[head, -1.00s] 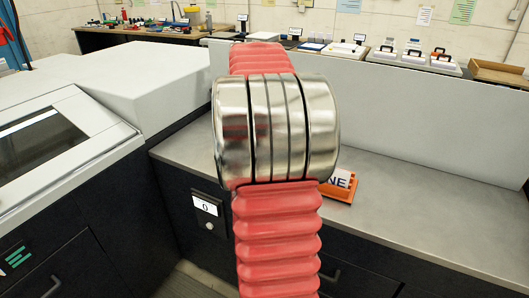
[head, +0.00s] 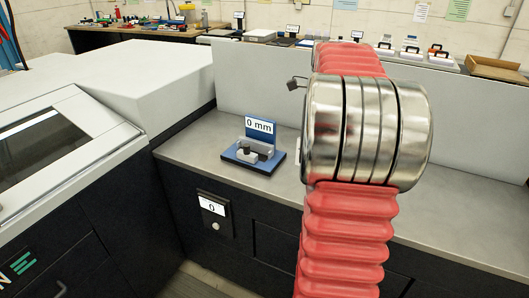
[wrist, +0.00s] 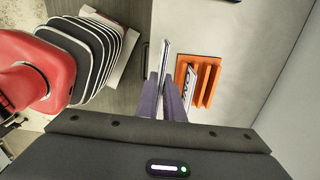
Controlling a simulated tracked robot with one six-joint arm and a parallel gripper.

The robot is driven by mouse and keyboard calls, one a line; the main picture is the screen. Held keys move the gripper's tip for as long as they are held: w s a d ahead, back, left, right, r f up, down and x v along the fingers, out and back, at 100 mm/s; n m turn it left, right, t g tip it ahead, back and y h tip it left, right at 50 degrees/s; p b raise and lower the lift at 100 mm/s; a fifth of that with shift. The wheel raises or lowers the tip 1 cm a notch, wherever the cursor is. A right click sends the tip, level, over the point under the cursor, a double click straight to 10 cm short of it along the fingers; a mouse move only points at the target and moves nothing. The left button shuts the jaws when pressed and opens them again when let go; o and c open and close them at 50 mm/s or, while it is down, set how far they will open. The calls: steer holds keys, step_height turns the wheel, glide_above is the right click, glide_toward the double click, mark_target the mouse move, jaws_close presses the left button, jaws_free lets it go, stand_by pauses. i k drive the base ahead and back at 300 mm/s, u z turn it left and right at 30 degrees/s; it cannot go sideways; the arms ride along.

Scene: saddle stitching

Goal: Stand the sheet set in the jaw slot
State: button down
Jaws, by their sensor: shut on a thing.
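The sheet set (wrist: 165,60) is a thin white strip seen almost edge-on in the wrist view. My gripper (wrist: 165,82) is shut on it, with the sheets reaching out past the dark fingertips. A small blue stand (head: 262,165) with a grey jaw block (head: 255,150) and a "0 mm" sign (head: 259,127) sits on the counter in the head view. Its slot is too small to make out clearly. My gripper and the sheet set are hidden in the head view behind my red arm.
An orange rack (wrist: 208,80) holding a lettered piece (wrist: 188,88) stands on the grey counter (head: 190,149), close beside the held sheets in the wrist view. A large white machine (head: 70,150) bounds the counter's left. A low pale panel (head: 260,85) runs along its back.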

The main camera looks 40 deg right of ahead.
mark_target(253, 153)
steer(key=u, duration=0.05)
steer(key=i, duration=1)
steer(key=z, duration=0.05)
